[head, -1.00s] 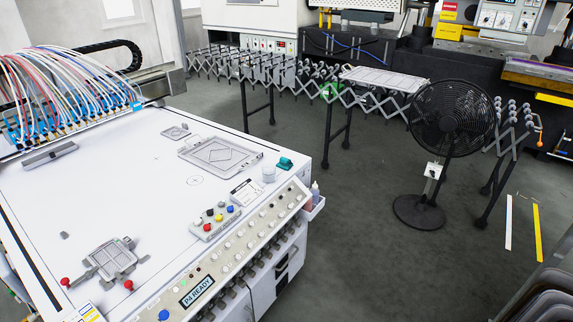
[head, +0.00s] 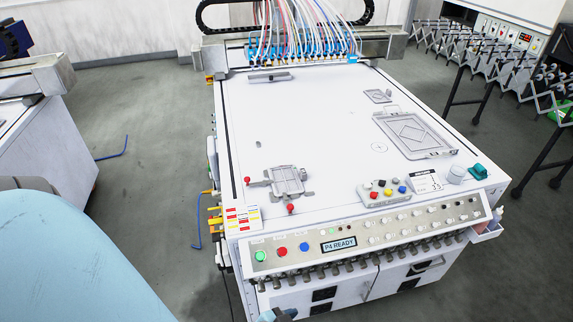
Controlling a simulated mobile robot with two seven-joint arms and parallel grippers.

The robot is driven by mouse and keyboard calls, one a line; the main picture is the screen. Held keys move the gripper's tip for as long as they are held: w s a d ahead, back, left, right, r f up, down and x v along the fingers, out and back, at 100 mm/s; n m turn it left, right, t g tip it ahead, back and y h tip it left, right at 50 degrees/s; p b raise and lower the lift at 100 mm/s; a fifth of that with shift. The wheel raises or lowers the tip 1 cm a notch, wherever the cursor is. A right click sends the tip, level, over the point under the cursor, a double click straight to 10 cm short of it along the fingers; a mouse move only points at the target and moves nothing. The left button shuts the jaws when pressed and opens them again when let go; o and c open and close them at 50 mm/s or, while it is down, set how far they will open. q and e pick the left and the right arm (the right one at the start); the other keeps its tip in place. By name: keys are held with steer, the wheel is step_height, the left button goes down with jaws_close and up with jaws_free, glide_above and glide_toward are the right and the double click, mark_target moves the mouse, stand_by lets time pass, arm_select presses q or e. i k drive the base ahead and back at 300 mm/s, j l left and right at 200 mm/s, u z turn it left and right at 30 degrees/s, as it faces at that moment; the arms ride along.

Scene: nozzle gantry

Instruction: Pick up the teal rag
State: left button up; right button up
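The teal rag (head: 479,171) is a small crumpled piece at the right front corner of the white machine table (head: 320,120). It lies just right of a small whitish translucent cup (head: 456,174), close to the table's right edge.
Near the rag are a labelled card (head: 426,181), a button box (head: 383,193) and a framed plate (head: 413,134). A bottle (head: 499,214) stands in a side tray below the right edge. Roller conveyors (head: 480,60) stand behind.

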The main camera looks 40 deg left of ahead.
mark_target(479, 172)
steer(key=i+l+u, duration=0.1)
steer(key=i+l, duration=1.05)
